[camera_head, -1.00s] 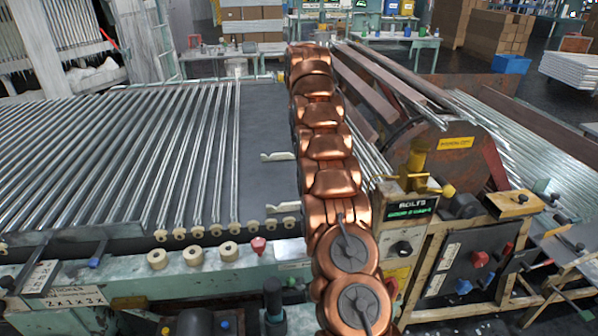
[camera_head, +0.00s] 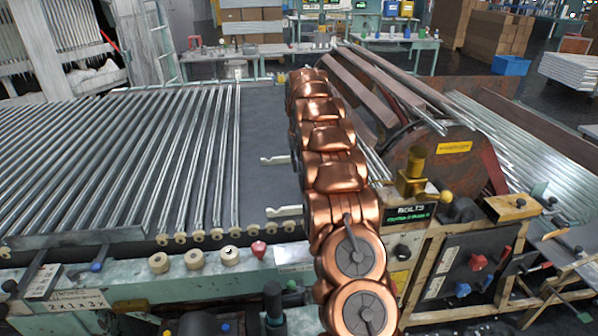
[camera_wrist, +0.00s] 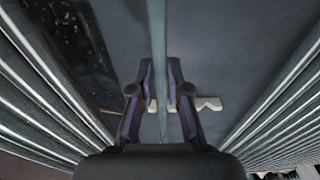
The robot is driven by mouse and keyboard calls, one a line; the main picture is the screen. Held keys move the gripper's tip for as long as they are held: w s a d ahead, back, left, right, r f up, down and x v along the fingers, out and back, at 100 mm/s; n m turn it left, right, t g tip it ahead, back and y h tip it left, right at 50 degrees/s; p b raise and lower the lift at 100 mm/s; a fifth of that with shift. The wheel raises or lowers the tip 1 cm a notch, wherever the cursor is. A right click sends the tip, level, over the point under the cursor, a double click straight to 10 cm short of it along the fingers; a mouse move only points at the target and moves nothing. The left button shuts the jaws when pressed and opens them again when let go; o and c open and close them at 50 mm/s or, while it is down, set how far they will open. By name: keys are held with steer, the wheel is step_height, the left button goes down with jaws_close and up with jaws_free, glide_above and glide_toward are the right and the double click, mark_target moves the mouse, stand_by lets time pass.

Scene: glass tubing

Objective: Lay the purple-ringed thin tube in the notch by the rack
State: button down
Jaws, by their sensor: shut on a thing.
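My gripper (camera_wrist: 160,97) is shut on a thin grey tube (camera_wrist: 158,38), which runs lengthwise between the fingers in the wrist view. I cannot make out a purple ring on it; purple shows on the inner sides of the fingers. A pale notched holder (camera_wrist: 208,103) lies across the dark surface beneath the tube; I cannot tell whether they touch. In the head view, two pale holders (camera_head: 275,159) (camera_head: 285,211) stick out beside my arm. The rack of long glass tubes (camera_head: 150,150) lies to their left. My arm hides the gripper and held tube there.
Rows of tubes flank the gripper on both sides in the wrist view. A dark bare strip (camera_head: 262,125) lies between the rack and my arm.

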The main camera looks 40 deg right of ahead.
mark_target(299, 172)
steer(key=shift+f+p, duration=0.45)
steer(key=shift+f, duration=1.05)
steer(key=shift+f+b, duration=0.35)
steer(key=shift+f, duration=0.1)
steer(key=c, duration=1.1)
jaws_free()
steer(key=shift+c, duration=0.2)
steer(key=shift+r, duration=0.15)
